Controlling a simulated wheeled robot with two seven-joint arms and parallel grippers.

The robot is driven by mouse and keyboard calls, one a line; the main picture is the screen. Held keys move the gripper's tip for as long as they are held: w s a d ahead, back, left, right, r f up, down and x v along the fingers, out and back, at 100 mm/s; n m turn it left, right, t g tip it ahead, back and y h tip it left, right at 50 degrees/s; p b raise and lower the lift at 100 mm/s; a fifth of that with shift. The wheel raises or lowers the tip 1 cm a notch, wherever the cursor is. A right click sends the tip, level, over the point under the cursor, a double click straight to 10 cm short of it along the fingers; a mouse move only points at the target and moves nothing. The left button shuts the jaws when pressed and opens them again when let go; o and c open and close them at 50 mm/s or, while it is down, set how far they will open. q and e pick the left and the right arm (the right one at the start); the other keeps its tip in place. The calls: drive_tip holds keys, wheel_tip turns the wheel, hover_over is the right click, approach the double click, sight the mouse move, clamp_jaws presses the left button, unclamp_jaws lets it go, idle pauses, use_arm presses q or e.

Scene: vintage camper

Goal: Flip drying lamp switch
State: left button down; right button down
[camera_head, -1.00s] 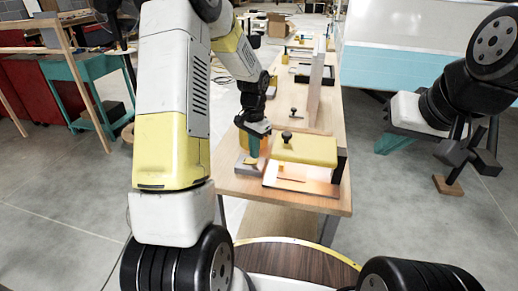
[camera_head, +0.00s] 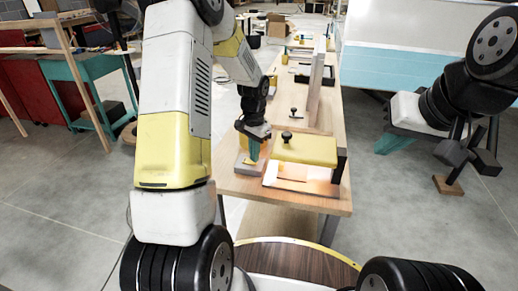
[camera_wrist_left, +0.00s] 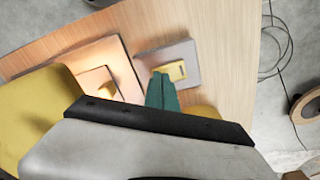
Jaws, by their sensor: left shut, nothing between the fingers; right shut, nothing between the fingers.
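The drying lamp has a yellow hood (camera_head: 305,150) over the near end of the bench, with a warm glow on the panel (camera_head: 325,188) beneath it. Left of it lies a grey switch base (camera_head: 242,170); in the left wrist view, the yellow switch (camera_wrist_left: 177,71) sits on its grey plate (camera_wrist_left: 190,51). My left gripper (camera_head: 252,155) is shut and points down at the switch. Its teal fingers (camera_wrist_left: 162,84) reach the edge of the yellow switch in the left wrist view; I cannot tell whether they touch. My right gripper (camera_head: 392,146) is shut and empty, away to the right.
The wooden bench (camera_head: 325,118) runs away from me, with a black-knobbed tool (camera_head: 293,115) and an upright board (camera_head: 316,85) on it. A teal cart (camera_head: 85,75) stands at the left. The grey floor between the bench and my right arm is clear.

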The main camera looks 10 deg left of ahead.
use_arm(q)
drive_tip(key=shift+r, duration=3.4)
drive_tip(key=s+r+n+t, duration=0.2)
drive_tip(key=s+r, duration=0.4)
drive_tip(key=r, duration=0.3)
drive_tip(key=s+d+r+n+t+h, duration=0.1)
drive_tip(key=s+r, duration=0.3)
drive_tip(key=s, duration=0.5)
drive_tip(key=s+d+r+n+t+h, duration=0.1)
drive_tip(key=s+r+n+t, duration=0.1)
drive_tip(key=s+r, duration=0.3)
drive_tip(key=s+t, duration=0.1)
drive_tip(key=s, duration=0.3)
drive_tip(key=shift+s+r+n, duration=0.15)
drive_tip(key=shift+r+n, duration=0.05)
drive_tip(key=shift+n, duration=0.2)
drive_tip(key=shift+d, duration=0.1)
